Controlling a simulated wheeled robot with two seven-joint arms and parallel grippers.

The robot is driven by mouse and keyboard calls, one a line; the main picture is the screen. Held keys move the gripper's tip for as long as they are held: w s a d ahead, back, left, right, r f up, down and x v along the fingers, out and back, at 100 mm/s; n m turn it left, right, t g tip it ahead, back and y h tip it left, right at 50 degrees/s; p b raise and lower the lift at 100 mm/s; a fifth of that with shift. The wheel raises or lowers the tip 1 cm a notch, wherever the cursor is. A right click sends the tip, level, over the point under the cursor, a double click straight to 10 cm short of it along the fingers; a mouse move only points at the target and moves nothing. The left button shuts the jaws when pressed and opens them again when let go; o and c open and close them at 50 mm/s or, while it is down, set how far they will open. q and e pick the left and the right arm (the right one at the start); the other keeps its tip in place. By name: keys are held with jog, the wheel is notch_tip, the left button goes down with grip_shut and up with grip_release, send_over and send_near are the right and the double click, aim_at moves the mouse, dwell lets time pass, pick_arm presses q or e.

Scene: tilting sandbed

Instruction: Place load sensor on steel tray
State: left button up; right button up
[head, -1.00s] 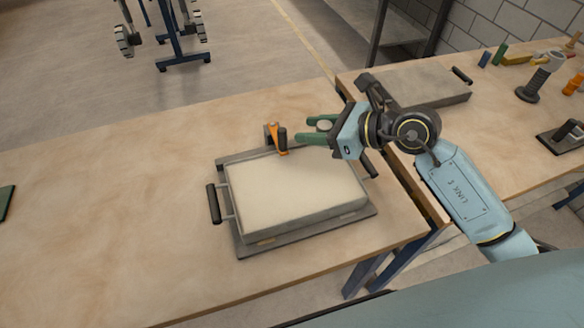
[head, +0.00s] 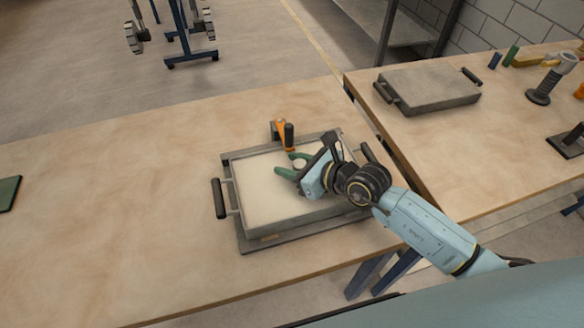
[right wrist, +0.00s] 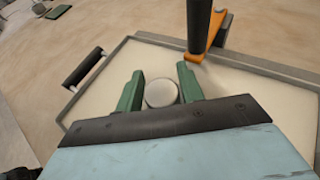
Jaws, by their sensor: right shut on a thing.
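My right gripper (head: 291,165) has green fingers shut on a small pale round disc, likely the load sensor (head: 299,163). In the right wrist view the disc (right wrist: 161,93) sits between the two fingers (right wrist: 160,88). The gripper is over a shallow metal-rimmed tray (head: 300,225) filled with pale, level sand, on the left table. Whether the disc touches the sand is not clear. A flat grey slab or tray (head: 432,86) with dark handles lies on the right table. Which one is the steel tray I cannot tell. My left gripper is not in view.
An orange bracket with a black handle (head: 289,134) stands at the sand tray's far edge. The sand tray has dark side handles (head: 218,198). A gap separates the two tables. Tools, including a grey stand (head: 545,85), are on the right table. The left table's left half is mostly clear.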

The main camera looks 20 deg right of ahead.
jog(key=shift+f, duration=0.4)
jog(key=shift+f, duration=0.1)
jog(key=o, duration=0.8)
jog(key=p+v, duration=0.1)
jog(key=v, duration=1.1)
